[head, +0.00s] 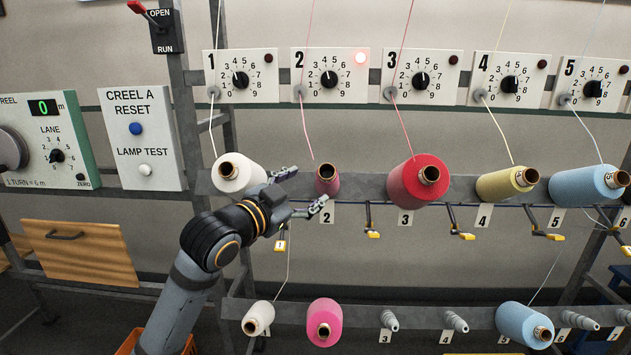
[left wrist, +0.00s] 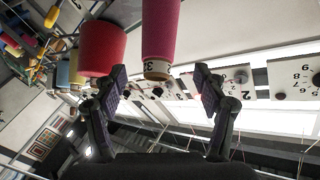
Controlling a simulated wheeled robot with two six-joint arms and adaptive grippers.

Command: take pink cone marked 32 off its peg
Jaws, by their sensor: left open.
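A slim pink cone (head: 327,184) sits on the upper rail above label 2, its brown core end facing out. In the left wrist view the pink cone (left wrist: 161,30) has a pale band at its end with a partly readable mark that starts with 3. My left gripper (head: 302,191) is open just in front and to the left of this cone. In the left wrist view the cone's end lies between the two open fingertips (left wrist: 160,80), with a gap on each side. My right gripper is not in view.
A white cone (head: 238,174) is close on the left and a larger red cone (head: 417,182) on the right. A lower pink cone (head: 325,322) hangs below. Bare pegs (head: 389,320) are on the lower rail. The lamp (head: 360,58) above dial 2 glows red.

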